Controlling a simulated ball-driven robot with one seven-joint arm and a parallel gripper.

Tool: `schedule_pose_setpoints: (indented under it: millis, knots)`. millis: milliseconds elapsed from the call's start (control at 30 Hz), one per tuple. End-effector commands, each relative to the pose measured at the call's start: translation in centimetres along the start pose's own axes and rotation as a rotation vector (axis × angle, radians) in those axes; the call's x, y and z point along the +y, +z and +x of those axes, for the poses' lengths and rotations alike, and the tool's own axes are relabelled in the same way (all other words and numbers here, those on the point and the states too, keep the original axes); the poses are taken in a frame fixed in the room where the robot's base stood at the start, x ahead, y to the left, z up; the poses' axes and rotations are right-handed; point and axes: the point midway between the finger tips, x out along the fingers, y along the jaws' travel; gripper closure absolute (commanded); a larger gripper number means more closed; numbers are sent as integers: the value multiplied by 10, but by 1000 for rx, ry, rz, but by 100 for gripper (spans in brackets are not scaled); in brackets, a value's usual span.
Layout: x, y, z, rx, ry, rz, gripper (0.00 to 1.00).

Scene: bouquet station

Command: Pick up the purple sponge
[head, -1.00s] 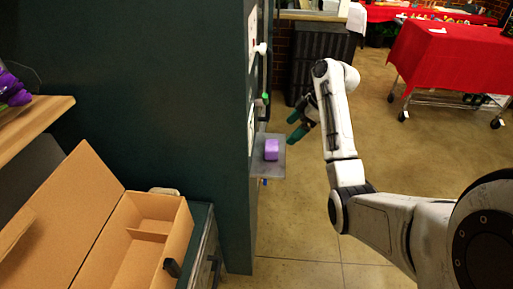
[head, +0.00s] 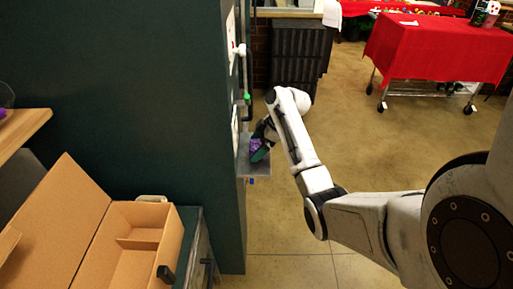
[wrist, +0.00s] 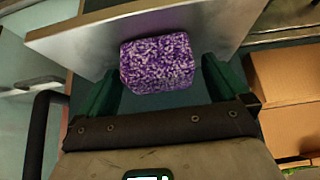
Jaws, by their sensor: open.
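The purple sponge (wrist: 158,65) is a speckled block on a small grey shelf (wrist: 75,43). In the head view the sponge (head: 255,145) is partly hidden by my gripper, on the shelf (head: 258,168) that sticks out from the dark green wall. My gripper (wrist: 160,82) is open, with its green fingers on the left and right of the sponge. The sponge sits between the fingertips, and small gaps seem to show beside it. In the head view my gripper (head: 262,150) is at the shelf.
An open cardboard box (head: 140,245) stands at the lower left, beside the green wall (head: 140,100). A wooden shelf edge (head: 22,130) is at the far left. A cart with a red cloth (head: 435,48) stands at the back right. The floor between is clear.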

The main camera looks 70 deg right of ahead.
Motion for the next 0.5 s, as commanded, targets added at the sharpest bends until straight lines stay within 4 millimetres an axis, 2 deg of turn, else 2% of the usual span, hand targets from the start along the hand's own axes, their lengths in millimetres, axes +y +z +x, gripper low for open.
schedule_pose_setpoints:
  millis: [267,500]
  knots:
    - [0,0,4,0,1,0,0]
    - [0,0,3,0,1,0,23]
